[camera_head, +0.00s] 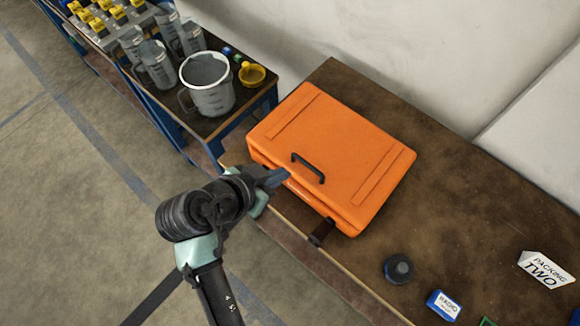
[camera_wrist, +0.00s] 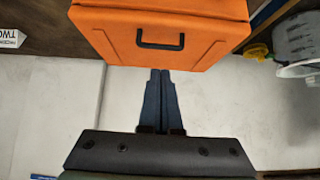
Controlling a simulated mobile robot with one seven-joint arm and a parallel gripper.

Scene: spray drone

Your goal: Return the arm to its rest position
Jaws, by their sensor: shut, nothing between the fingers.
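My gripper (camera_head: 276,178) is shut and empty at the front left edge of an orange case (camera_head: 335,150) in the head view. The case is closed and lies on a brown workbench (camera_head: 460,210), with a black handle (camera_head: 308,168) on its lid. In the wrist view my gripper's fingers (camera_wrist: 158,72) are together, with the orange case (camera_wrist: 160,20) beyond their tips. I cannot tell whether the fingertips touch the case. My arm reaches up from the bottom of the head view.
A blue-framed table (camera_head: 235,122) on the left holds a large measuring jug (camera_head: 208,85), smaller jugs and a yellow funnel (camera_head: 252,75). A black round item (camera_head: 399,269), a blue box (camera_head: 443,305) and a white sign (camera_head: 546,268) are on the bench. The floor at left is clear.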

